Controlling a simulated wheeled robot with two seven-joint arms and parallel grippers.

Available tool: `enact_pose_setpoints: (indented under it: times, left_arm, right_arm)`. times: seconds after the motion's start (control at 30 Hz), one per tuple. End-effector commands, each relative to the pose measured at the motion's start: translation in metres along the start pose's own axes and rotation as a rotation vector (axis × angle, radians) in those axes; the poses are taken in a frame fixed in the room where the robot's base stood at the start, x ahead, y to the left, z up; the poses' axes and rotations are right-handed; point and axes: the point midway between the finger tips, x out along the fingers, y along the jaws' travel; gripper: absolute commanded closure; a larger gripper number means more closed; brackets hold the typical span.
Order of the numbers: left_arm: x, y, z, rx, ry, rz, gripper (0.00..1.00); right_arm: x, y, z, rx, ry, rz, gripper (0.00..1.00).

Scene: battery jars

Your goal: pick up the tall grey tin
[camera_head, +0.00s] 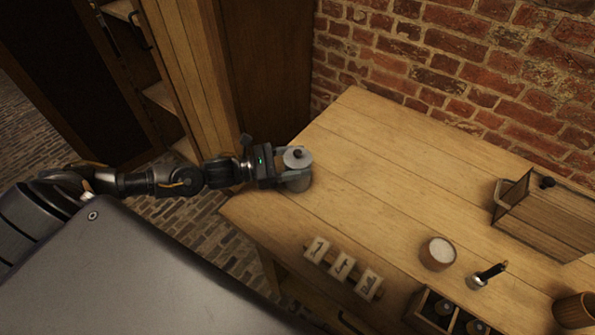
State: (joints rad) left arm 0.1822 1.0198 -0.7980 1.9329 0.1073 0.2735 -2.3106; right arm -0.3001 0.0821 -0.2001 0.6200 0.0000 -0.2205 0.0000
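The tall grey tin (298,159), with a pale round lid and a dark knob, is at the left end of the wooden table (365,150), near its edge. My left gripper (296,163) reaches in from the left with one finger on the far side of the tin and one on the near side. The near finger hides part of the tin's body. I cannot tell whether the fingers press on it. The tin looks upright, and its base seems at or close to the tabletop. My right gripper is not in view.
Several marked tiles (342,266) stand on a rack at the front edge. A cup of white stuff (438,253), a small dark-handled tool (488,275), a divided box (432,310) and a wooden box (548,215) are to the right. The table's middle is clear. A brick wall is behind.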

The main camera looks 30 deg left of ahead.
Motion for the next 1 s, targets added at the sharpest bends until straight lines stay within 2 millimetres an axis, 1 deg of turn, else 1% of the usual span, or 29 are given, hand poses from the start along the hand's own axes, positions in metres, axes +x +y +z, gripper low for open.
enact_pose_setpoints:
  times: [0.03,0.1,0.33,0.43,0.57,0.63,0.67,0.77,0.8,0.93,1.0]
  left_arm:
    - [0.0,0.0,0.0,0.0,0.0,0.0,0.56]
    - [0.0,0.0,0.001,0.001,-0.001,0.0,0.63]
    - [0.0,0.0,0.001,0.001,-0.001,0.0,0.63]
    - [0.0,0.0,0.005,0.002,-0.002,0.0,0.63]
    - [0.0,0.0,0.016,0.003,-0.002,-0.002,0.63]
    - [0.0,0.001,0.028,0.006,-0.004,-0.001,0.63]
    - [-0.003,0.001,0.034,0.006,-0.001,0.0,0.63]
    - [-0.022,0.005,0.053,0.007,0.005,-0.001,0.63]
    - [-0.03,0.008,0.062,0.008,0.005,0.0,0.63]
    - [-0.052,0.012,0.091,0.007,0.008,-0.003,0.63]
    - [-0.067,0.017,0.094,0.003,0.009,0.0,0.63]
  right_arm:
    - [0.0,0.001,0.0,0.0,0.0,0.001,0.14]
    - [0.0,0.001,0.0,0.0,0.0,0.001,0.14]
    - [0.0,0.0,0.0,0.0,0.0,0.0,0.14]
    - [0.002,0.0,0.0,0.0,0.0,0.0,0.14]
    - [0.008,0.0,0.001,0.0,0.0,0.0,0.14]
    - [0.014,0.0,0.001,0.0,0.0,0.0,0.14]
    - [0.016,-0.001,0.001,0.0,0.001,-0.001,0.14]
    - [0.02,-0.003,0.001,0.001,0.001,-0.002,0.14]
    - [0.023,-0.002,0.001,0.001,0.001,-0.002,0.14]
    - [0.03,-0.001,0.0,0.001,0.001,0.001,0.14]
    - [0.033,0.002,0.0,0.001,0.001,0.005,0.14]
